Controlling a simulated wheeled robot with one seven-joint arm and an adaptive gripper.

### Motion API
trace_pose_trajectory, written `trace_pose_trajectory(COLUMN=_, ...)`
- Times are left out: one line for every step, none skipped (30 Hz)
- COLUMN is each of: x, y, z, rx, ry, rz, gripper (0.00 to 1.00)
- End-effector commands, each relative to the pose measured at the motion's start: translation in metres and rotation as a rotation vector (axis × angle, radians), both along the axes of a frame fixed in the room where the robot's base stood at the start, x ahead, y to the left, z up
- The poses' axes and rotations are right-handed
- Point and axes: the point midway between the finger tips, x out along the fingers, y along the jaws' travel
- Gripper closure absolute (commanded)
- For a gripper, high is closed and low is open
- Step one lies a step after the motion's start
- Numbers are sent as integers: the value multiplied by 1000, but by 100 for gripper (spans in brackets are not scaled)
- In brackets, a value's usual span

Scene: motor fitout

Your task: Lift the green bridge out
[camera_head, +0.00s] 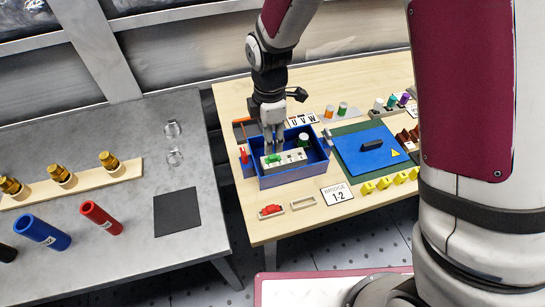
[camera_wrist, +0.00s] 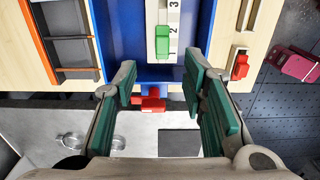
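The green bridge (camera_head: 273,158) sits at one end of a white numbered terminal block (camera_head: 301,156) inside an open blue box (camera_head: 290,181). In the wrist view the green bridge (camera_wrist: 162,42) lies on the block beside the printed numbers 1 and 2. My gripper (camera_head: 273,143) points down over the box, close to the green bridge. In the wrist view my gripper (camera_wrist: 160,78) has its green-padded fingers spread with nothing between them; the bridge shows just ahead of the gap. The exact height between fingertips and bridge cannot be told.
A red bridge (camera_head: 271,210) lies in a small holder beside an empty holder (camera_head: 303,203) and a "BRIDGE 1-2" card (camera_head: 337,193). A green-topped cylinder (camera_head: 303,140) stands in the box's back corner. A blue lid (camera_head: 368,156) lies right. A red piece (camera_head: 243,156) is left.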

Motion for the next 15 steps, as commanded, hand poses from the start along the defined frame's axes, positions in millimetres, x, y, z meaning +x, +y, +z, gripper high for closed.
trace_pose_trajectory(x=-1, y=0, z=-6, rx=-2, ry=2, rz=0, gripper=62)
trace_pose_trajectory(x=-1, y=0, z=-8, rx=-1, ry=1, rz=0, gripper=62)
trace_pose_trajectory(x=0, y=-1, z=-11, rx=-1, ry=1, rz=0, gripper=62)
trace_pose_trajectory(x=0, y=-1, z=-12, rx=-1, ry=1, rz=-1, gripper=62)
trace_pose_trajectory(x=-1, y=-1, z=-13, rx=-1, ry=1, rz=-1, gripper=62)
trace_pose_trajectory(x=-1, y=-1, z=-15, rx=-1, ry=1, rz=-1, gripper=62)
trace_pose_trajectory(x=-1, y=-1, z=-17, rx=-1, ry=1, rz=-1, gripper=62)
trace_pose_trajectory(x=-1, y=-2, z=-19, rx=-1, ry=1, rz=-2, gripper=62)
trace_pose_trajectory(x=-2, y=-3, z=-23, rx=-2, ry=2, rz=-2, gripper=62)
trace_pose_trajectory(x=-3, y=-4, z=-27, rx=-2, ry=4, rz=-3, gripper=62)
trace_pose_trajectory(x=-3, y=-5, z=-31, rx=-2, ry=4, rz=-3, gripper=62)
trace_pose_trajectory(x=-3, y=-6, z=-36, rx=-2, ry=4, rz=-3, gripper=62)
trace_pose_trajectory(x=-4, y=-7, z=-40, rx=-2, ry=4, rz=-3, gripper=62)
trace_pose_trajectory(x=-4, y=-7, z=-44, rx=-3, ry=2, rz=-3, gripper=62)
trace_pose_trajectory(x=-4, y=-7, z=-50, rx=-2, ry=4, rz=-1, gripper=62)
